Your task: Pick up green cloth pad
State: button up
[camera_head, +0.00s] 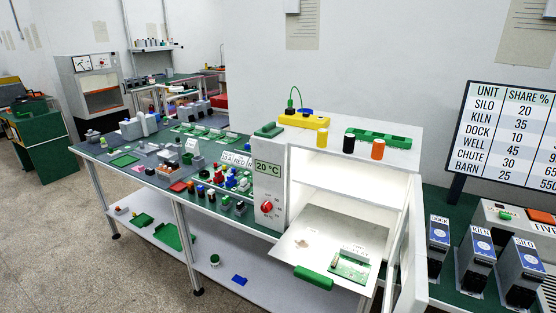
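My gripper is not in view. Several green items could be the cloth pad, and I cannot tell which is cloth. A small, thick green pad (269,129) lies on the top left of the white oven-like cabinet (300,160). A thin, flat green square (125,160) lies on the left part of the long table. Another green piece (142,220) and a larger green sheet (174,236) lie on the lower shelf.
The cabinet's front door (320,243) is folded down, with a green handle (314,277) and a green board (350,266) on it. A yellow box (303,120), cylinders and a long green tray (384,138) are on top. The long table is crowded. Floor (70,260) is clear at left.

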aim_at(269, 131)
jog(key=u, duration=0.7)
jog(key=i+l+u, duration=0.1)
jog(key=u, duration=1.25)
jog(key=l+u, duration=0.1)
jog(key=u, duration=0.6)
jog(key=l+u, duration=0.1)
jog(key=u, duration=0.6)
jog(key=l+u, duration=0.1)
jog(key=u, duration=1.25)
jog(key=k+l+u, duration=0.1)
jog(key=u, duration=0.6)
jog(key=k+l+u, duration=0.1)
jog(key=u, duration=0.25)
jog(key=k+z, duration=0.15)
jog(key=z, duration=0.2)
jog(key=k+l+z, duration=0.1)
jog(key=z, duration=0.7)
jog(key=k+l+z, duration=0.1)
jog(key=z, duration=0.85)
jog(key=k+l+z, duration=0.1)
jog(key=z, duration=0.4)
